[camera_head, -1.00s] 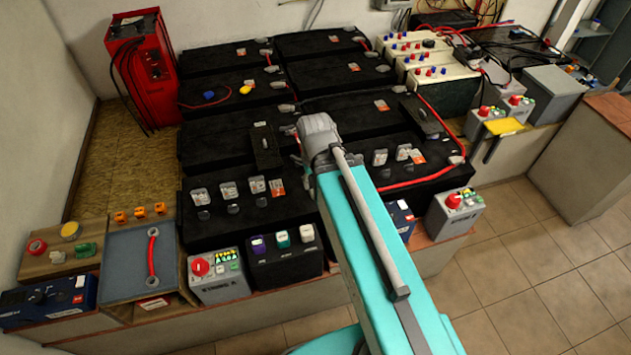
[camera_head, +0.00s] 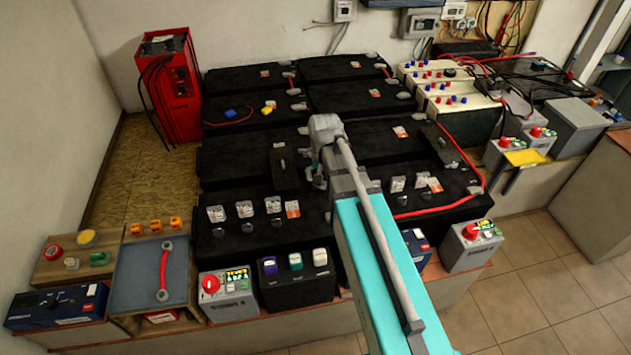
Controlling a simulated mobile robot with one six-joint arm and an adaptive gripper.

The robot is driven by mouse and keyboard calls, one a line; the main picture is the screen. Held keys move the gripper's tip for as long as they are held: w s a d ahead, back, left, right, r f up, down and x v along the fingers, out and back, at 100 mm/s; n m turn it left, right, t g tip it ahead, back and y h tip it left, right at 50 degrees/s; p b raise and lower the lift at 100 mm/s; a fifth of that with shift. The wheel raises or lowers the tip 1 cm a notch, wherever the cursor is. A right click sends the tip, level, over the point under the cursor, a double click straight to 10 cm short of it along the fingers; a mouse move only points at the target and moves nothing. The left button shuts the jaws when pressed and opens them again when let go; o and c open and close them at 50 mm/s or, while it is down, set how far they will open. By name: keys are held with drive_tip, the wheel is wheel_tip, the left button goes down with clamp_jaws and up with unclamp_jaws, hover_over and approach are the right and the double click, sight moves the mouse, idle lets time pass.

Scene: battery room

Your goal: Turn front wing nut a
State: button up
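My teal and grey arm reaches up the middle of the head view. Its grey wrist bends down over the black batteries, and my gripper (camera_head: 319,181) shows only as a small dark grey end there. It is partly hidden by the arm, and I cannot tell whether its fingers are open. The front black battery (camera_head: 225,257) bears a row of clear-topped caps with small dark fittings below them. I cannot make out which small fitting is front wing nut a; it may be hidden behind my arm.
A dark upright block (camera_head: 284,168) stands just left of my wrist. A red charger (camera_head: 172,90) stands at the back left. Along the front are a box with a red knob (camera_head: 228,296), a box with coloured switches (camera_head: 297,284) and a panel with a red cable (camera_head: 145,277).

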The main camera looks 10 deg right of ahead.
drive_tip(key=w+m, duration=0.5)
drive_tip(key=w, duration=0.8)
drive_tip(key=shift+w+d+f, duration=0.15)
drive_tip(key=shift+w, duration=0.05)
drive_tip(key=shift+f+b, duration=0.2)
drive_tip(key=shift+b, duration=0.1)
wheel_tip(320, 180, down, 13)
drive_tip(key=b, duration=1.3)
drive_tip(key=shift+f, duration=0.2)
drive_tip(key=c, duration=0.9)
drive_tip(key=shift+o, duration=0.2)
